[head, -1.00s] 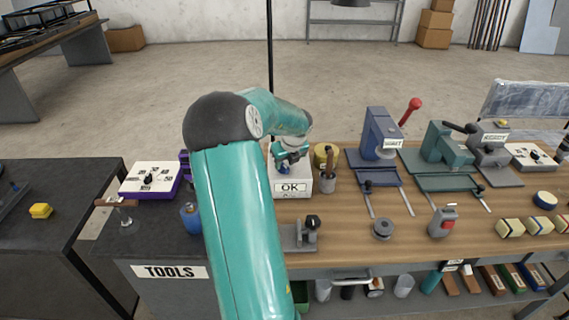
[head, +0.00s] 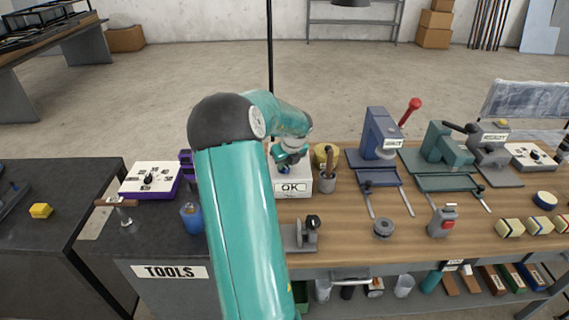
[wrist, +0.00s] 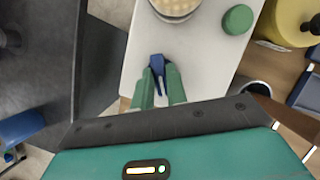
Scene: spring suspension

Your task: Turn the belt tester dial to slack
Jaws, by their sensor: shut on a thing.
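My gripper (wrist: 160,85) is over a white box (head: 303,181) with an OK plate on its front, on the wooden bench. In the wrist view its green fingers are shut on a small blue knob (wrist: 157,61) above the box's white top. Whether this knob is the belt tester dial, I cannot tell; no slack mark is readable. The head view shows the wrist bent down over the box, and the arm hides part of it. Two other white dial boxes stand apart from my gripper: one at the left (head: 152,176) with a dark pointer, one at the far right (head: 523,155).
A round cream part (wrist: 176,6) and a green disc (wrist: 237,19) are near the fingers. A yellow round item (head: 324,153) and a grey cup of tools (head: 328,180) stand close right of the box. A blue press (head: 381,135) is farther right.

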